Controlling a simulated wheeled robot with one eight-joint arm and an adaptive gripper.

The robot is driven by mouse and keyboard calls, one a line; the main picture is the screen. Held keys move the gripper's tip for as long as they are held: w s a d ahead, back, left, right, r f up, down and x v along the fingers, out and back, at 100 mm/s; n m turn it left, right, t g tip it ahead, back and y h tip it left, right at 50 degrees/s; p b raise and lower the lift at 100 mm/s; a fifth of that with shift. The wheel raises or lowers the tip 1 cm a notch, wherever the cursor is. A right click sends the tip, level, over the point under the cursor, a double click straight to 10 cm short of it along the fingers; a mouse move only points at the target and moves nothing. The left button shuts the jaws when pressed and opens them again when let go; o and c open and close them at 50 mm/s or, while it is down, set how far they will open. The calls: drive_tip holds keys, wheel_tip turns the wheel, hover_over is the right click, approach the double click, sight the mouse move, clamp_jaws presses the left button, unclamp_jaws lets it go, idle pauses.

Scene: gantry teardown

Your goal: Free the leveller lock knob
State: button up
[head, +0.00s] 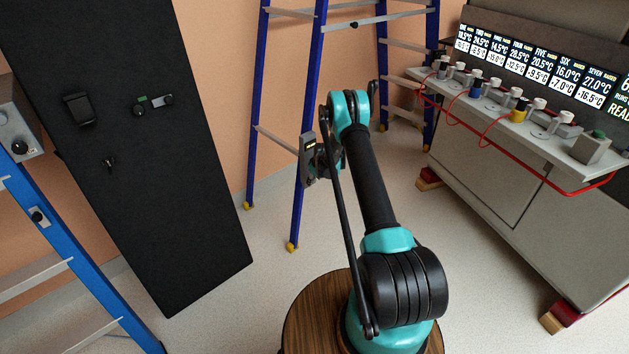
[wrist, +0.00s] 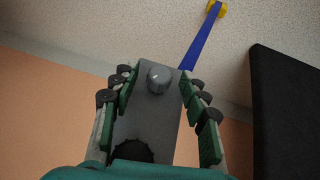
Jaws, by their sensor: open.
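A grey plate-like box (wrist: 150,118) on the ladder's blue leg fills the middle of the wrist view. It carries a round silver knob (wrist: 158,79) near its far end and a dark ribbed knob (wrist: 132,151) nearer my palm. I cannot tell from labels which is the leveller lock knob. My gripper (wrist: 155,82) is open, with fingers on both sides of the box and no clear contact. The lower part of the dark knob is hidden by my gripper body. In the head view the box (head: 308,162) shows beside the leg; my gripper is mostly hidden by my arm.
The blue ladder (head: 312,75) stands by the orange wall. A tall black panel (head: 150,200) leans at left, near a second blue ladder (head: 75,265) with a grey knobbed box (head: 14,125). A bench (head: 500,140) with red cables stands right. Floor between is clear.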

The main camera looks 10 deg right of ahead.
clamp_jaws()
drive_tip(key=shift+a, duration=0.1)
idle(0.3)
drive_tip(key=shift+s+a+f+n+t+h, duration=0.15)
drive_tip(key=shift+n+t+h, duration=0.15)
drive_tip(key=shift+t+h, duration=0.65)
drive_tip(key=shift+s+a+f+n+t+h, duration=0.15)
drive_tip(key=shift+n+t+h, duration=0.15)
drive_tip(key=shift+t+h, duration=0.65)
drive_tip(key=shift+r+h, duration=0.1)
drive_tip(key=shift+h, duration=0.2)
unclamp_jaws()
